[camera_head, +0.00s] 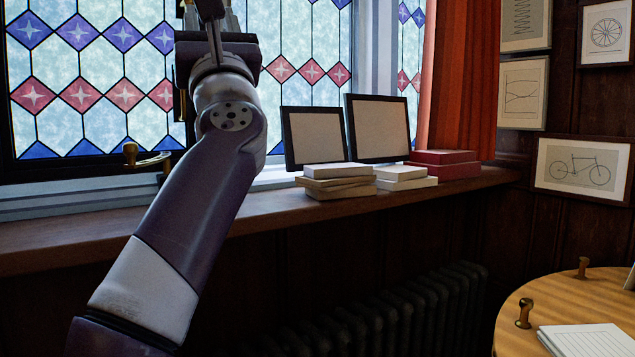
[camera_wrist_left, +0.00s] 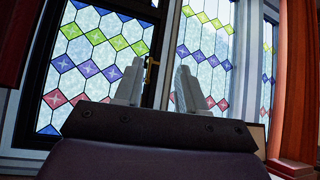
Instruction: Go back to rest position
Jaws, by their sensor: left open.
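My left arm (camera_head: 195,210) rises from the lower left of the head view, in front of the stained-glass window. Its hand is at the top edge, where it is partly cut off. In the left wrist view my left gripper (camera_wrist_left: 158,80) has its two pale fingers pointing up and spread apart. Nothing shows between them except the window and its dark frame behind. My right gripper is in neither view.
The wooden sill (camera_head: 270,211) holds two dark frames (camera_head: 378,128), pale books (camera_head: 337,181) and red books (camera_head: 443,166). A brass window handle (camera_head: 131,153) is left of my arm. A radiator (camera_head: 400,315) is below. A round table (camera_head: 555,300) with paper (camera_head: 587,341) stands right.

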